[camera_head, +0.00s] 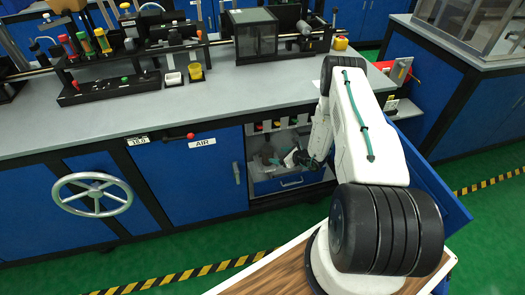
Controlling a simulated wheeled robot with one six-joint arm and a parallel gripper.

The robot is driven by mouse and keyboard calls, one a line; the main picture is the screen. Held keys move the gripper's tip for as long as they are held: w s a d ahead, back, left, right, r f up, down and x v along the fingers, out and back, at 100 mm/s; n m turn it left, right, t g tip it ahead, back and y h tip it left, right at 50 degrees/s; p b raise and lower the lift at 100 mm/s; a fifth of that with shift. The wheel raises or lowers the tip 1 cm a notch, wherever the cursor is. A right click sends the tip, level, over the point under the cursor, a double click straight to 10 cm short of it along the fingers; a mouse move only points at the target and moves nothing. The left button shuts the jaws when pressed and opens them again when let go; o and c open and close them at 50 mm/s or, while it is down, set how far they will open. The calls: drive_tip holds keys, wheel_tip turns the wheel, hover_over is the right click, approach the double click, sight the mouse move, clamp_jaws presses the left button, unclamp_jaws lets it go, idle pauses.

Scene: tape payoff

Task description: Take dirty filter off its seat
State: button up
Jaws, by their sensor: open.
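My gripper (297,158) is small in the picture, at the opening of the cabinet (250,172) marked AIR under the bench. It is open, and its jaws face into the cabinet. A dark, greyish cup-shaped part (267,152) hangs inside the cabinet, left of my gripper and apart from it. It may be the dirty filter on its seat, but it is too small and shaded to be sure. My arm covers the right side of the opening.
The cabinet's blue door (425,180) stands open at the right, behind my arm. A blue drawer or box (283,182) lies low in the cabinet. The grey bench top (150,115) carries tape equipment. A handwheel (93,194) juts out at the left.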

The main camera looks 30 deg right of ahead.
sight(267, 152)
drive_tip(key=x, duration=0.8)
drive_tip(key=shift+w, duration=0.45)
drive_tip(key=c, duration=1.1)
